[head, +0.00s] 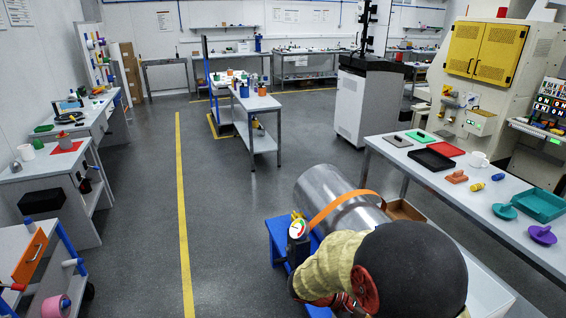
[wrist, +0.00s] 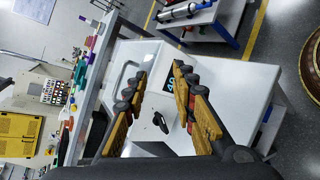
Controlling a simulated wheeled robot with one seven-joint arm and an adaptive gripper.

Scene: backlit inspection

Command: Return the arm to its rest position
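My gripper (wrist: 162,72) shows in the wrist view with its two yellow-and-black fingers spread apart and nothing between the tips. Beyond the fingers is a white surface (wrist: 235,82) with a small black object (wrist: 160,122) and a dark display with pale digits (wrist: 173,86); whether the fingers touch anything there I cannot tell, but they look clear. In the head view my arm, with a beige sleeve and a black rounded part, fills the lower right; my fingers are not clearly seen there.
A large metal cylinder (head: 330,188) with an orange strap lies by a blue stand (head: 277,243) and a gauge (head: 298,228), close to my arm. A long table (head: 470,195) with trays and small parts stands at right. The floor around the yellow line (head: 181,190) is clear.

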